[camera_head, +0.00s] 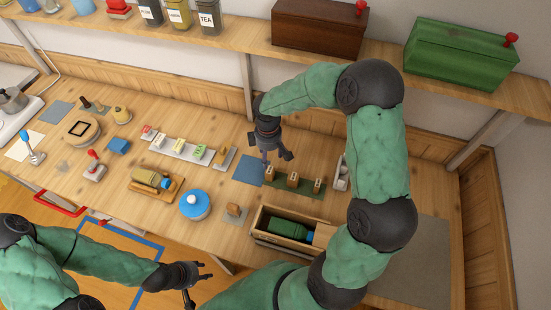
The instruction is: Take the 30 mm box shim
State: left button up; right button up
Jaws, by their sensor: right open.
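Several small wooden blocks stand in a row on a dark green mat (305,190): a left one (270,173), a middle one (293,179) and a right one (317,186). Their markings are too small to read, so I cannot tell which is the 30 mm box shim. My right gripper (279,158) is open and points down just above and behind the left and middle blocks. It appears apart from them. My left gripper (197,285) is open and empty, low in front of the table's near edge.
An open wooden box (258,220) with a green item inside stands in front of the mat. A blue-lidded pot (195,205) and another small wooden block (234,210) are to its left. A blue mat (249,170) lies bare beside the row.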

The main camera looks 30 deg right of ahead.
aim_at(270, 170)
jog(key=shift+f, duration=0.3)
notch_tip(270, 170, down, 5)
jog(key=shift+b, duration=0.6)
jog(key=f, duration=0.1)
jog(key=f+b, duration=0.1)
jog(key=f, duration=0.3)
jog(key=shift+s+a, duration=0.1)
jog(key=shift+s, duration=0.2)
jog(key=c, duration=1.1)
